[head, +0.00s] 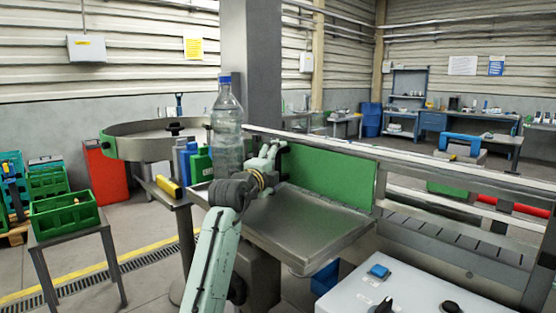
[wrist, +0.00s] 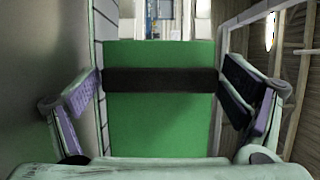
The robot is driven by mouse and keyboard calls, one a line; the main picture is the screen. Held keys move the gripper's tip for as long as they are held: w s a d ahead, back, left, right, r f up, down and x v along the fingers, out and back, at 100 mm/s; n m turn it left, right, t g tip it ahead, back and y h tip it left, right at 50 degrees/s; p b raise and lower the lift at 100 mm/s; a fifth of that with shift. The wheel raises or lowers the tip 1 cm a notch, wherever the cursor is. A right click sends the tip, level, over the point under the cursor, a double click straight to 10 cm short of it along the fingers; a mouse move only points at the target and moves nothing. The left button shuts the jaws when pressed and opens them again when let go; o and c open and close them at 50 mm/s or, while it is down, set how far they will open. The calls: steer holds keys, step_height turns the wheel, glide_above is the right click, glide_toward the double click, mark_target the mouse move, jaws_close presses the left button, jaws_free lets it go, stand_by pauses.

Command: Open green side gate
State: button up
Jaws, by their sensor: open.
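The green side gate (head: 330,177) is an upright flat panel along the back edge of a steel tray table (head: 305,225). In the wrist view the green panel (wrist: 160,125) fills the middle, with a dark band (wrist: 160,79) across its upper part. My gripper (head: 278,150) is at the left end of the panel in the head view, its fingertips partly hidden. In the wrist view my gripper (wrist: 163,92) is open, one finger on each side of the band. No contact with the band can be made out.
A large clear bottle with a blue cap (head: 226,125) stands close left of my gripper. A rail (head: 400,160) runs above the panel to the right. A white control box (head: 400,290) with a blue button is at front right. Green crates (head: 65,215) stand left.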

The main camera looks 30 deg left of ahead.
steer(key=shift+w, duration=0.25)
steer(key=shift+c, duration=0.4)
